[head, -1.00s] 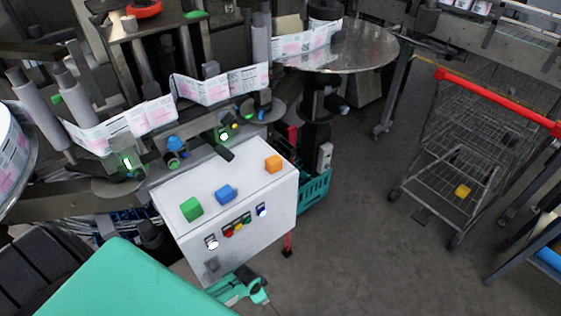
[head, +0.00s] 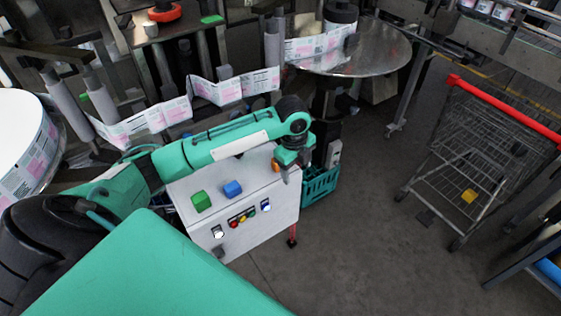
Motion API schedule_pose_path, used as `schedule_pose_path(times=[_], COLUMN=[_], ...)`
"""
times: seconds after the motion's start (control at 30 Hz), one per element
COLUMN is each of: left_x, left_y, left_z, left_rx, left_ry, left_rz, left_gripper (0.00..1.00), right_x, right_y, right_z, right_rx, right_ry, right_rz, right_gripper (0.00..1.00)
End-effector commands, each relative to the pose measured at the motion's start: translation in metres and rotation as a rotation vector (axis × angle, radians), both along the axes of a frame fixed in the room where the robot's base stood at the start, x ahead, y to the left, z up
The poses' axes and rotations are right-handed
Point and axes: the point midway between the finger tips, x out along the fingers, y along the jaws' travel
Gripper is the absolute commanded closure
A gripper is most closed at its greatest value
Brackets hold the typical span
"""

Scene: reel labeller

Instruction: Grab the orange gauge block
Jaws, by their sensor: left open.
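The orange gauge block (head: 276,166) sits on the right part of the white cabinet's top (head: 258,185). It is mostly hidden behind my left gripper (head: 287,180), so only a small orange part shows. My left arm comes in from the left across the back of the cabinet, and its gripper points down at the block. The jaws are open; I cannot tell whether they are around the block or in front of it. A green block (head: 201,201) and a blue block (head: 233,188) stand further left on the same top. My right gripper is not in view.
Buttons and switches (head: 243,217) line the cabinet's front. A label web (head: 235,88) and rollers run behind my arm. A teal crate (head: 321,185) stands right of the cabinet. A round metal table (head: 365,52) is behind it. A shopping cart (head: 480,150) stands right, with clear floor between.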

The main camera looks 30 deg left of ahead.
Motion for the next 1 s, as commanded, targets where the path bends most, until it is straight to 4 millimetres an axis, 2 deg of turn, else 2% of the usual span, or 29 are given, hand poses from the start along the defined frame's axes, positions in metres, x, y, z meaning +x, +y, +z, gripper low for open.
schedule_pose_path(times=[0.03, 0.2, 0.3, 0.43, 0.57, 0.8, 1.0], left_x=[0.010, 0.024, 0.027, 0.028, 0.028, 0.027, 0.029], left_y=[0.016, 0.055, 0.071, 0.080, 0.082, 0.081, 0.081], left_z=[0.019, 0.064, 0.081, 0.091, 0.082, 0.035, 0.011], left_rx=[0.023, 0.059, 0.067, 0.069, 0.068, 0.067, 0.067], left_ry=[0.002, 0.037, 0.052, 0.063, 0.069, 0.069, 0.066], left_rz=[-0.034, -0.144, -0.183, -0.208, -0.214, -0.213, -0.213], left_gripper=[0.34, 0.34, 0.34, 0.34, 0.34, 0.34, 0.34], right_x=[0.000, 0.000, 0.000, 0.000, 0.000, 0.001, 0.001], right_y=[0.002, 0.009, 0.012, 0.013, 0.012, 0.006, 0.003], right_z=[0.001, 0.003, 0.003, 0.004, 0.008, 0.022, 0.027], right_rx=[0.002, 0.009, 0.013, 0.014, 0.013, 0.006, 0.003], right_ry=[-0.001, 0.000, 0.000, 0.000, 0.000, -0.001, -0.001], right_rz=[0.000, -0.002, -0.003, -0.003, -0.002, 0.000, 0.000], right_gripper=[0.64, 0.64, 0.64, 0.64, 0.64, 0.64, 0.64])
